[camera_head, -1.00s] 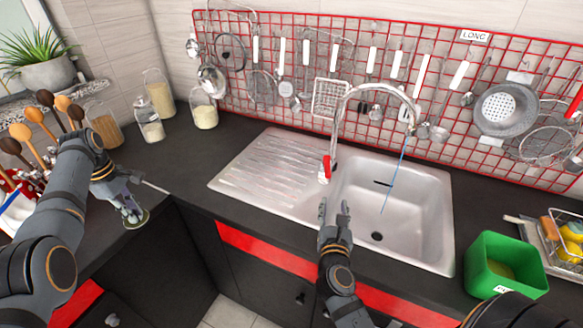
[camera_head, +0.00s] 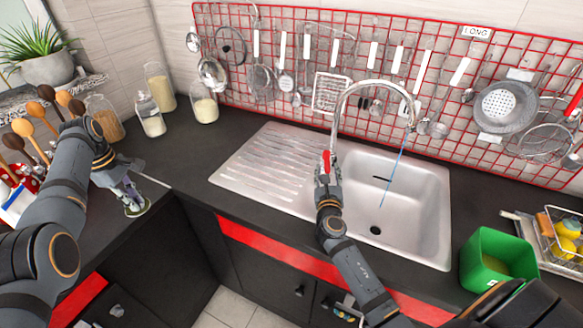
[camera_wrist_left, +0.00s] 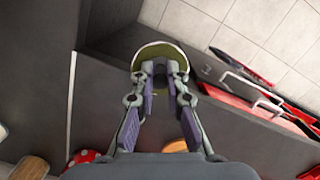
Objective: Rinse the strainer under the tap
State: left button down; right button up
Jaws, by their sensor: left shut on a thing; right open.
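The curved chrome tap (camera_head: 340,108) stands behind the sink (camera_head: 427,230). A thin blue streak (camera_head: 393,177) runs from the spout down into the basin.
The ribbed drainboard (camera_head: 260,170) is bare. Glass jars (camera_head: 204,108) and wooden spoons (camera_head: 35,135) stand at the left. A green bin (camera_head: 480,275) stands right of the sink. Utensils hang on the red grid (camera_head: 290,30) behind.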

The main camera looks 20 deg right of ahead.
jog(key=shift+w+d, duration=0.15)
jog(key=shift+w, duration=0.1)
grip_shut()
dwell(0.3)
